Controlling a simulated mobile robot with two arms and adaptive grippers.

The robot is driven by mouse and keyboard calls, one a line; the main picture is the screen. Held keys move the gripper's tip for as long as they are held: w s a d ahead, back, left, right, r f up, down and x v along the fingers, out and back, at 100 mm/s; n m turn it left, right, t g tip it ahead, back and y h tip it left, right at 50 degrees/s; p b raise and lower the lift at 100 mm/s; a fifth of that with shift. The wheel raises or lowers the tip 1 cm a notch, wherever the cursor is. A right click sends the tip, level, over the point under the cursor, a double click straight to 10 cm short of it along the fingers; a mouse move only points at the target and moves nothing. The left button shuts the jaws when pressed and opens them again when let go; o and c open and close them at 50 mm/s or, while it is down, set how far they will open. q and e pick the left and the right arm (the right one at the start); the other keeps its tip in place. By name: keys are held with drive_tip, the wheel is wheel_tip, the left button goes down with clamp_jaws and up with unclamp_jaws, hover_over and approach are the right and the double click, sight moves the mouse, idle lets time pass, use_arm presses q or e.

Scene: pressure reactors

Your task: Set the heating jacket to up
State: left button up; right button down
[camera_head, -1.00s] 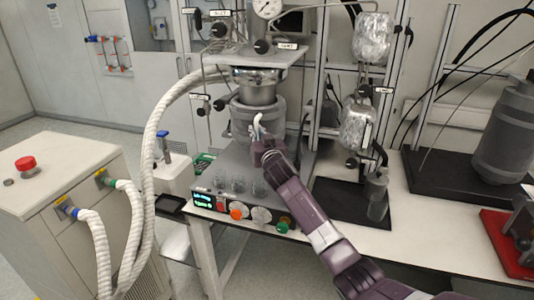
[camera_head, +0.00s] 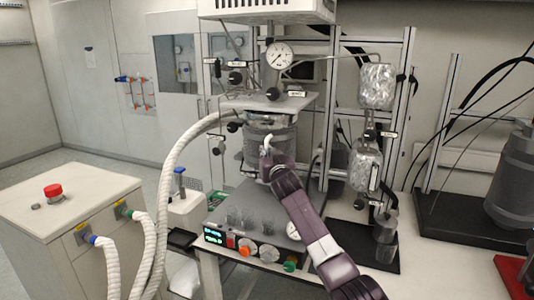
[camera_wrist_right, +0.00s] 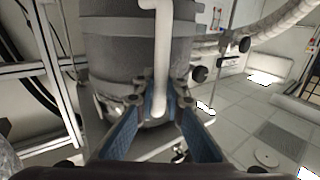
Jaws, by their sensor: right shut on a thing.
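The heating jacket (camera_head: 257,150) is a grey cylinder around the reactor vessel, high up close under the reactor head (camera_head: 268,101). Little of the silver vessel shows above it. In the right wrist view the jacket (camera_wrist_right: 115,45) fills the upper middle. Its white bent handle (camera_wrist_right: 163,50) hangs down its front between my fingers. My right gripper (camera_wrist_right: 160,103) is shut on this handle, with blue pads on either side. In the head view the right gripper (camera_head: 272,165) is at the jacket's front and hides part of it. My left gripper is not in view.
Below the jacket is a grey stand base with glass beakers (camera_head: 245,222) and a control panel (camera_head: 240,244) with knobs. A white hose (camera_head: 168,170) runs left to a cabinet (camera_head: 75,200). Foil-wrapped vessels (camera_head: 365,165) stand right of the arm. A pressure gauge (camera_head: 279,56) is above.

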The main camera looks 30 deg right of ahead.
drive_tip(key=c, duration=2.1)
unclamp_jaws()
drive_tip(key=shift+r, duration=0.5)
drive_tip(key=shift+o, duration=0.6)
drive_tip(key=shift+f, duration=0.15)
drive_tip(key=shift+f, duration=0.1)
drive_tip(key=shift+s+a+f, duration=0.1)
drive_tip(key=shift+s, duration=0.25)
drive_tip(key=v, duration=1.1)
drive_tip(key=shift+s+r, duration=0.15)
drive_tip(key=shift+r, duration=0.1)
